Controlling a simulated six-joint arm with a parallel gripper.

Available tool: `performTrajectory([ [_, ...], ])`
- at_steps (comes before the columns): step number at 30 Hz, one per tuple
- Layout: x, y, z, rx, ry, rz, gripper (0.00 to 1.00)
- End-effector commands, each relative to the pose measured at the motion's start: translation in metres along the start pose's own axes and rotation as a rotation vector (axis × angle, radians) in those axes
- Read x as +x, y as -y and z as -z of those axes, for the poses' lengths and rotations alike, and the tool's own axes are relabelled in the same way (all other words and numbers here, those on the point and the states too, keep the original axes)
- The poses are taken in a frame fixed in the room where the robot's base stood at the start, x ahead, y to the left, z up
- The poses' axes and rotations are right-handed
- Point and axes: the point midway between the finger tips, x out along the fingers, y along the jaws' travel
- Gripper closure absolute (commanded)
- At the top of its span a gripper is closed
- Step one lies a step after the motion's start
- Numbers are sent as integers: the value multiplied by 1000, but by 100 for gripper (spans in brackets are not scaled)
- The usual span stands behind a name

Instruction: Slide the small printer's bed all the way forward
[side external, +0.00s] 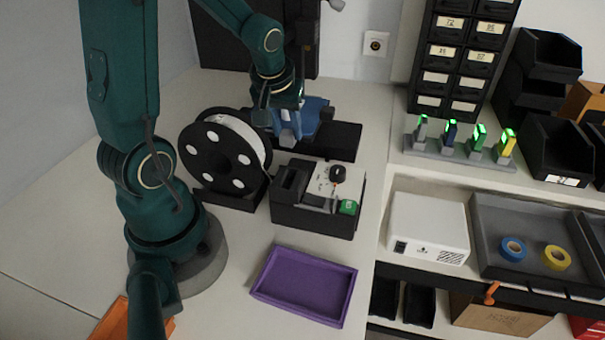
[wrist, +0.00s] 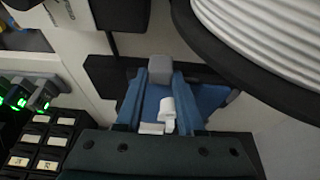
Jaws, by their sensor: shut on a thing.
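The small printer's blue bed (side external: 314,112) sits in front of the dark upright frame at the back, above a black base (side external: 338,140). In the wrist view the blue bed (wrist: 212,98) lies beneath my fingers, with a small white piece (wrist: 167,112) on or above it. My gripper (side external: 287,136) reaches down at the bed's near side. In the wrist view my gripper (wrist: 160,80) is shut on a grey block-like tab (wrist: 160,69), which seems to belong to the bed. My gripper hides part of the bed, and the exact contact is hard to see.
A black spool with white filament (side external: 222,158) stands close to the left of my gripper. A dark box with a light panel (side external: 316,217) sits in front. A purple tray (side external: 304,286) lies nearer. Small drawers and green-lit devices (side external: 460,142) stand at right.

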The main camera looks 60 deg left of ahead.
Motion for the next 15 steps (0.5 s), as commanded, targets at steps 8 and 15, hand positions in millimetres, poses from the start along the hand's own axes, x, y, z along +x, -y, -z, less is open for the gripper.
performTrajectory([
  [8,0,-48,1,10,-2,-7,100],
  [15,0,-82,1,5,-3,-5,100],
])
